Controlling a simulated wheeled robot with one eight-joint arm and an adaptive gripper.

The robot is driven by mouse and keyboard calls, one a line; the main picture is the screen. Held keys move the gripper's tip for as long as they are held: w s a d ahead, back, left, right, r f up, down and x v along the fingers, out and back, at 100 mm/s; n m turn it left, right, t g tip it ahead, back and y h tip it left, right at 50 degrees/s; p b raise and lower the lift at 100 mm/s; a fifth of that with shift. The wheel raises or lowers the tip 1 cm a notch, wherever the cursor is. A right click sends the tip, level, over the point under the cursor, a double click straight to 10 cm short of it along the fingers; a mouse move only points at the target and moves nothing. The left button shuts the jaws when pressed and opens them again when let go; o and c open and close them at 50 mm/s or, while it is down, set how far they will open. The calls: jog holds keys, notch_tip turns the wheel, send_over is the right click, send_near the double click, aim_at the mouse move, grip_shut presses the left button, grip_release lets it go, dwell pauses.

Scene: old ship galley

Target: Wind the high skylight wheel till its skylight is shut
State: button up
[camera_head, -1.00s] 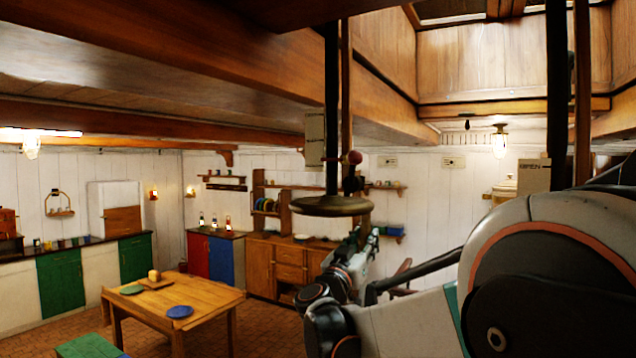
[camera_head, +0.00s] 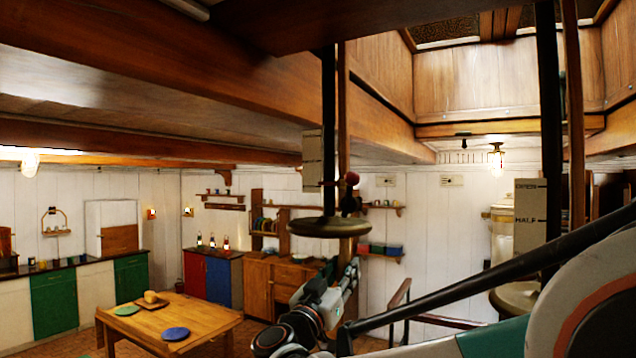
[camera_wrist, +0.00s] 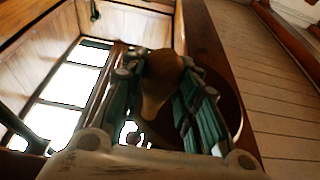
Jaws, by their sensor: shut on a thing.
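A skylight wheel (camera_head: 329,228), a flat round disc on a dark vertical shaft, hangs from the ceiling near the middle of the head view. My gripper (camera_head: 350,268) is just below its right side there, its fingertips partly hard to make out. In the wrist view, my gripper's green-padded fingers (camera_wrist: 165,78) are shut on the wheel's brown rounded handle (camera_wrist: 160,88). The dark underside of the wheel (camera_wrist: 228,100) shows behind the right finger. The skylight (camera_wrist: 72,85) shows bright panes at left in the wrist view; how far it is open I cannot tell.
A second wheel (camera_head: 515,298) hangs at the right on its own shaft, beside a plate (camera_head: 532,215) marked OPEN and HALF. A pale plate (camera_head: 312,160) is by the first shaft. Ceiling beams (camera_head: 200,75) run close overhead. A table (camera_head: 185,322) stands lower left.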

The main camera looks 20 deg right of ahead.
jog(key=shift+a, duration=0.8)
jog(key=w+a, duration=0.2)
jog(key=a, duration=0.1)
jog(key=w+a+b, duration=0.1)
jog(key=shift+a, duration=0.3)
jog(key=o, duration=1.4)
jog(key=shift+s, duration=0.1)
